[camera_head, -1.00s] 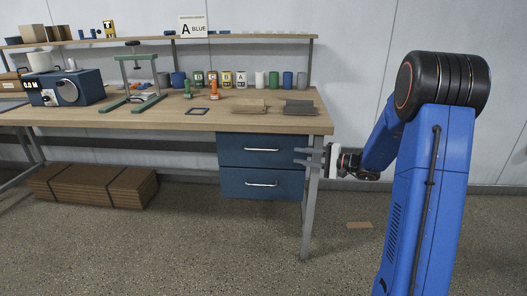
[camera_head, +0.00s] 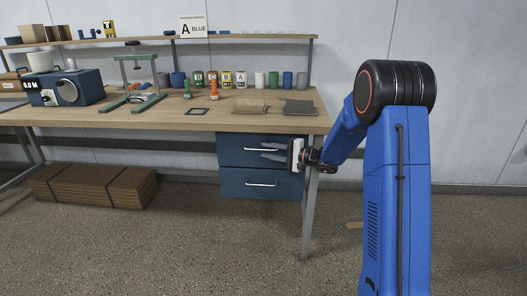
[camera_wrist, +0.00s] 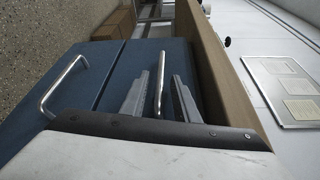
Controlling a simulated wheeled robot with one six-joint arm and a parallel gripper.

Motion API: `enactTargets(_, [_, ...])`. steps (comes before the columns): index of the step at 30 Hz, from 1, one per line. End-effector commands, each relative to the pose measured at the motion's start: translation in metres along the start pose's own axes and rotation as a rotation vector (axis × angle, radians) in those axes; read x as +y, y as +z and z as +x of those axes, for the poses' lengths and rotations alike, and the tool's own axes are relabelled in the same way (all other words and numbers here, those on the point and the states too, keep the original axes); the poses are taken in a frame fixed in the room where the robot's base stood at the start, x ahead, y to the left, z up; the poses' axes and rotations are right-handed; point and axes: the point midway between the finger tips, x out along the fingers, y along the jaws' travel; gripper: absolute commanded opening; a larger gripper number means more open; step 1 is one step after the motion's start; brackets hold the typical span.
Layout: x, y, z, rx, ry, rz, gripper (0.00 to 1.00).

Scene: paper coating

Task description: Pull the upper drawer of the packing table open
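The packing table (camera_head: 225,120) has two blue drawers under its right end. The upper drawer (camera_head: 233,156) is closed, with a silver bar handle (camera_head: 252,149). The lower drawer (camera_head: 232,184) is also closed, with its own handle (camera_head: 262,184). My gripper (camera_head: 268,151) is open in front of the upper drawer, at its handle's right part. In the wrist view, the upper handle (camera_wrist: 159,85) lies between the two spread fingers of my gripper (camera_wrist: 163,90), with gaps on both sides. The lower handle (camera_wrist: 62,85) shows to the left there.
The table's right front leg (camera_head: 309,215) stands close to my wrist. Flat cardboard (camera_head: 92,186) is stacked under the table at left. The floor before the drawers is clear.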

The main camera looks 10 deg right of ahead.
Motion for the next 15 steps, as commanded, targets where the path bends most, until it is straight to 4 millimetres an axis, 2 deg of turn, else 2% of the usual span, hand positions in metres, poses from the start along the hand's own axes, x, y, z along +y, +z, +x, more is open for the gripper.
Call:
enactTargets(6, [0.0, 0.0, 0.021, -0.001, -0.001, 0.0, 0.28])
enactTargets(15, [0.0, 0.0, 0.026, 0.0, -0.001, 0.0, 0.28])
